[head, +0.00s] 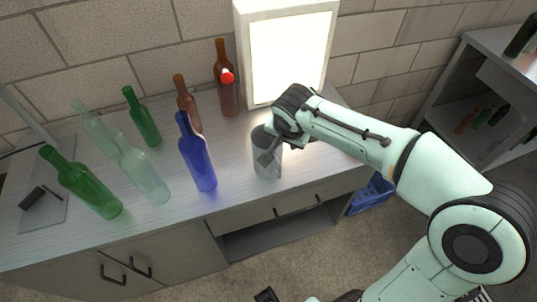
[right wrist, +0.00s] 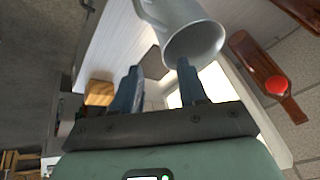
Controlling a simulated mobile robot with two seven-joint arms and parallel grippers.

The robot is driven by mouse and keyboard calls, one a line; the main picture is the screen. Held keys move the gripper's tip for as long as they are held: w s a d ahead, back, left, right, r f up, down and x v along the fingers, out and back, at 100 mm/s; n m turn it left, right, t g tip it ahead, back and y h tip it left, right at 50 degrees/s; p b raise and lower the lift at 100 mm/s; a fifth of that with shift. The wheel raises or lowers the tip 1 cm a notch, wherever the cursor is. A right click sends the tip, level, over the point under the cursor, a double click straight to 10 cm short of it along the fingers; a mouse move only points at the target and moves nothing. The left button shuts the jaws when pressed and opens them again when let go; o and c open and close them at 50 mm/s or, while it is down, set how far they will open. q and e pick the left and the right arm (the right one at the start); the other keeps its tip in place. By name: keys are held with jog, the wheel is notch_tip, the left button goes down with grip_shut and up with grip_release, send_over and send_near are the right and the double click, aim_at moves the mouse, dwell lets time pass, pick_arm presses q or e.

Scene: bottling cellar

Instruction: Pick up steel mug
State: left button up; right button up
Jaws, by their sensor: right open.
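The steel mug (head: 268,163) stands on the metal counter, right of the blue bottle, its upper part partly hidden by my right gripper (head: 270,147). In the right wrist view the grey mug (right wrist: 178,14) lies ahead of my open right gripper (right wrist: 157,72), its round mouth partly facing the camera. One finger overlaps the mug's rim in that view; I cannot tell whether they touch. No mug is held between the fingers. My left gripper is not clearly visible.
The blue bottle (head: 198,158) stands close left of the mug. Several green, clear and brown bottles stand farther left and behind. A brown bottle (head: 223,95) bears a red ball. A bright light box (head: 288,55) stands behind. A blue crate (head: 372,193) sits below right.

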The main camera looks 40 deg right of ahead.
jog(key=x, duration=0.8)
jog(key=shift+w, duration=0.35)
grip_shut()
dwell(1.0)
